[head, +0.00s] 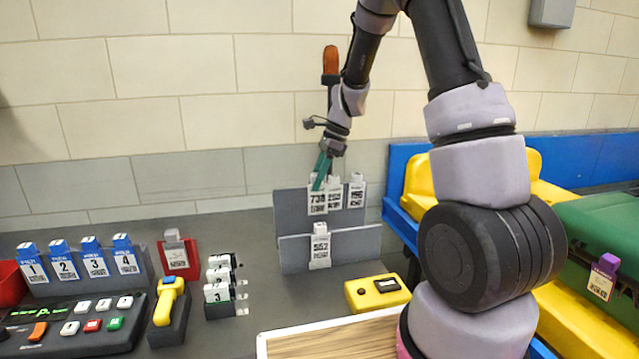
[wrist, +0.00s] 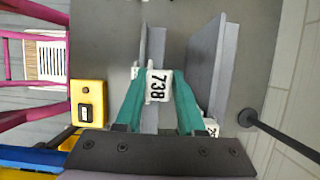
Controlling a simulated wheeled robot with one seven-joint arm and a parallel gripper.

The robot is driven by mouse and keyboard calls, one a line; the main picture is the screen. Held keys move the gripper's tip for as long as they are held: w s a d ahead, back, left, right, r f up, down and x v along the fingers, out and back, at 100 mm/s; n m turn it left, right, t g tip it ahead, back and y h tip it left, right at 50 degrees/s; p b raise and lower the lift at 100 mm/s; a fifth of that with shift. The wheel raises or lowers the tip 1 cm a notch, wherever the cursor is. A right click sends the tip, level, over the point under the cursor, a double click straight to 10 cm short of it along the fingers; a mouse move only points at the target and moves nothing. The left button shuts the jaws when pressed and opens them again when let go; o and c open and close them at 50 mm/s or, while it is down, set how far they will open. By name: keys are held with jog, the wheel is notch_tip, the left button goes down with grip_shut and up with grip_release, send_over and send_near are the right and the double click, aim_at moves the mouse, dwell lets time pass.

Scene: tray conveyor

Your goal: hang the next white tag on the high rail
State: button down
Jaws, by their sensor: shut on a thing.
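My gripper (head: 319,181) is shut on a white tag marked 738 (head: 317,203). The low rail (head: 293,256) in front bears a white tag marked 552 (head: 320,247). Several white tags (head: 218,291) sit in a small dark rack.
Blue-topped numbered tags (head: 78,262), a red holder with a tag (head: 178,256), a keypad (head: 75,325) and a yellow scanner (head: 167,301) stand at the left. A framed wooden board (head: 330,345) is in front.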

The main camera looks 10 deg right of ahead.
jog(key=shift+w+f, duration=0.15)
jog(key=shift+w, duration=4.45)
jog(key=shift+f, duration=1.85)
jog(key=shift+c, duration=2.2)
grip_release()
